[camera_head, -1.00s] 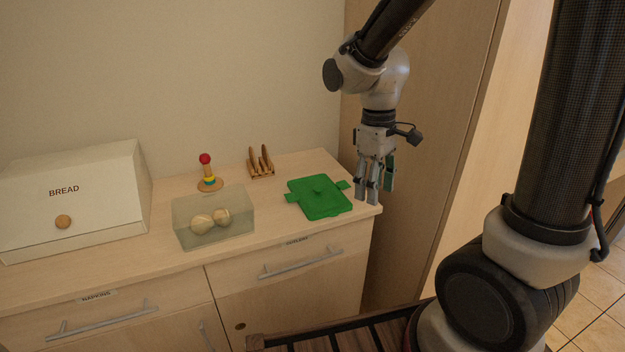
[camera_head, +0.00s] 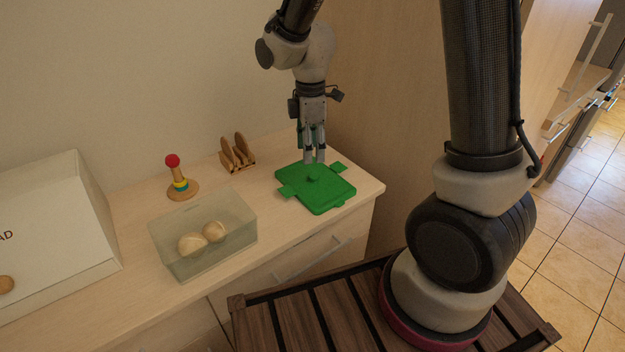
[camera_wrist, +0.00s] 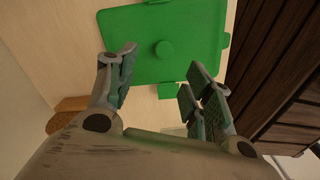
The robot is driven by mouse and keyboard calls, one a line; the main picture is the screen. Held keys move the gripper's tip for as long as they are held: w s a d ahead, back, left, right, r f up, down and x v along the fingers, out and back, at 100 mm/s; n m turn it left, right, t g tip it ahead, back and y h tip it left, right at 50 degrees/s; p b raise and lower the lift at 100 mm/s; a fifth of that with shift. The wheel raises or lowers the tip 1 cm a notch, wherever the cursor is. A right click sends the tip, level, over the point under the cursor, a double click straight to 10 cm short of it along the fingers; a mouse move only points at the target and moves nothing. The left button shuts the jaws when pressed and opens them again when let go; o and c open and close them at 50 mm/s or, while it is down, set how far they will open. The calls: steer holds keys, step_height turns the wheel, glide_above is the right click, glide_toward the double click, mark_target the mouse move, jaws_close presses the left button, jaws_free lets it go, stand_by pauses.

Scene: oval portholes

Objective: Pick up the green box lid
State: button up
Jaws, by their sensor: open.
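The green box lid (camera_head: 328,194) lies flat on the counter near its right end, with a round knob on top and tabs at its edges. In the wrist view the lid (camera_wrist: 185,35) fills the upper middle, its knob visible between and beyond the fingers. My gripper (camera_head: 314,160) is above the lid's back part, pointing down, close to the knob. In the wrist view my gripper (camera_wrist: 165,88) has its fingers spread apart with nothing between them. Whether the fingertips touch the lid cannot be told.
A translucent box (camera_head: 205,240) with round pale items stands left of the lid. A wooden rack (camera_head: 238,154) and a ring toy with a red ball (camera_head: 177,180) stand behind. A white bread box (camera_head: 55,225) is at far left. A cabinet side (camera_head: 385,110) rises beyond the counter's right end.

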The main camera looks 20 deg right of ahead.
mark_target(314, 175)
steer(key=f, duration=0.7)
steer(key=shift+s+d+f, duration=0.3)
steer(key=shift+d+f, duration=0.1)
jaws_close()
